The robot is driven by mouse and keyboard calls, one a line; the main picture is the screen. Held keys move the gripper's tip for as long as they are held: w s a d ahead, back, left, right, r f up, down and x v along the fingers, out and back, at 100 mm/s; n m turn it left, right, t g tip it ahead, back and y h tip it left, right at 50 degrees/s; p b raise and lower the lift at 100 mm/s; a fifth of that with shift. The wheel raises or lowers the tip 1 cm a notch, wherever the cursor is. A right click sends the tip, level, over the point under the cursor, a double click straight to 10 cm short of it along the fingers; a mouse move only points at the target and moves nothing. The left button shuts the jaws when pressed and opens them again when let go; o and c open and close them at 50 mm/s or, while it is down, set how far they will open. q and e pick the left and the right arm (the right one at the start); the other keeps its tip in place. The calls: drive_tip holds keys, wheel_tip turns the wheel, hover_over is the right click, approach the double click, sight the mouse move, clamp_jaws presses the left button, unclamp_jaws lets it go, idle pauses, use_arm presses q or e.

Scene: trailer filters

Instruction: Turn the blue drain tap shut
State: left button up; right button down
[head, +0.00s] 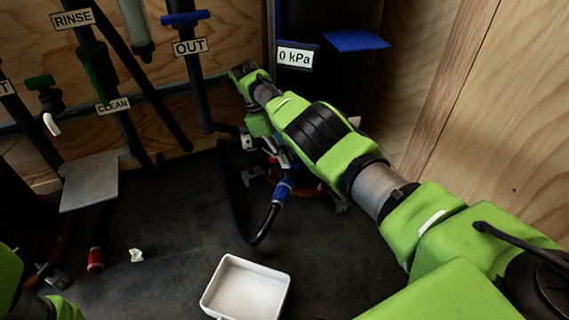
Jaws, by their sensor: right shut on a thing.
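The blue drain tap (283,189) shows low at the foot of the dark filter housing at the back, with a black hose curving down from it. My right gripper (275,157) reaches down to it from above and is shut at its upper end. The fingers and my arm hide most of the grip, so the tap's handle angle cannot be read. Of my left arm, only green parts show at the lower left edge; its fingertips cannot be made out.
A white tray (245,288) stands on the dark floor in front. A red cylinder (95,260) and a small white scrap (136,255) lie to its left. Pipes with RINSE, CLEAN and OUT labels (190,47) line the back wall. A 0 kPa display (295,57) is above my right arm.

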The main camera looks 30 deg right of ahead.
drive_tip(key=shift+s, duration=0.15)
idle(0.3)
drive_tip(key=c, duration=2.2)
unclamp_jaws()
drive_tip(key=shift+o, duration=0.2)
